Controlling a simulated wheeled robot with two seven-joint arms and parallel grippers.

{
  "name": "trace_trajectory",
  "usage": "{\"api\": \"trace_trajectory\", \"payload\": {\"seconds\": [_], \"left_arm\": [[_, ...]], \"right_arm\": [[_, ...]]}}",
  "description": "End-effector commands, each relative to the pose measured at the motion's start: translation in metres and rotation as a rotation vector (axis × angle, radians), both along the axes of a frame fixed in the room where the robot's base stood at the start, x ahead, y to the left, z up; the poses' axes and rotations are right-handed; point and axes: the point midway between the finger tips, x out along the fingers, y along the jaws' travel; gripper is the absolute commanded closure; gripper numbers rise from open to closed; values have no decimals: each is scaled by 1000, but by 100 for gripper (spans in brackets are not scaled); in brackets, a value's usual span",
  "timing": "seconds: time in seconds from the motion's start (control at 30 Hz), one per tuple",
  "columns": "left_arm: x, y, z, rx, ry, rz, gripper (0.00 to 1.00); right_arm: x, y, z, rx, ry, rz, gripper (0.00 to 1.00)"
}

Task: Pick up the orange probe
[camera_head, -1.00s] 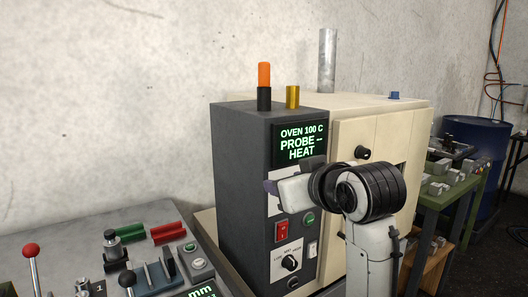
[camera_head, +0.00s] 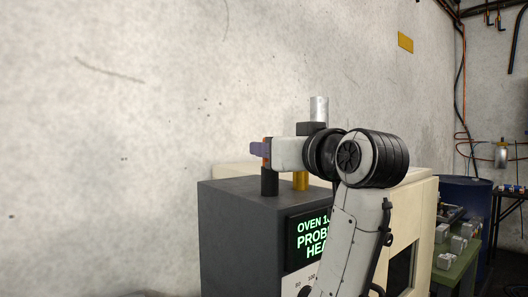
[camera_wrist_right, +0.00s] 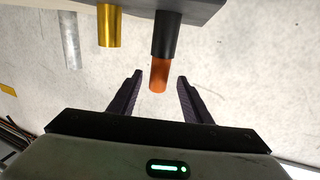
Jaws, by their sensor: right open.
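The orange probe stands upright in a black holder (camera_head: 269,183) on top of the dark grey oven box. In the head view only a sliver of its orange part (camera_head: 267,150) shows beside my gripper. In the right wrist view, where the scene looks upside down, the orange probe (camera_wrist_right: 159,76) reaches between the two fingertips, with a gap on each side. My right gripper (camera_head: 259,149) is open, level with the orange part and above the black holder. Its dark fingers also show in the right wrist view (camera_wrist_right: 159,82). My left gripper is out of view.
A gold cylinder (camera_head: 300,181) stands close beside the black holder. A grey metal pipe (camera_head: 319,109) rises behind my right wrist. The oven control box (camera_head: 240,205) lies below, with the wall behind. A blue drum (camera_head: 466,192) and green bench (camera_head: 460,268) are at right.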

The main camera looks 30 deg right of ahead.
Motion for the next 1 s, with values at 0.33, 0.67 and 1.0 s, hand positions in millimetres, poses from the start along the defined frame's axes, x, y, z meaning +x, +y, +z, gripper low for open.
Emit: {"api": "trace_trajectory", "payload": {"seconds": [0.33,0.67,1.0], "left_arm": [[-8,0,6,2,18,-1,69],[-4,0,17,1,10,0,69],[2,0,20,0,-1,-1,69]], "right_arm": [[35,-7,0,1,3,1,55],[70,-15,-2,0,1,0,55],[70,-15,-2,0,-1,0,81]]}}
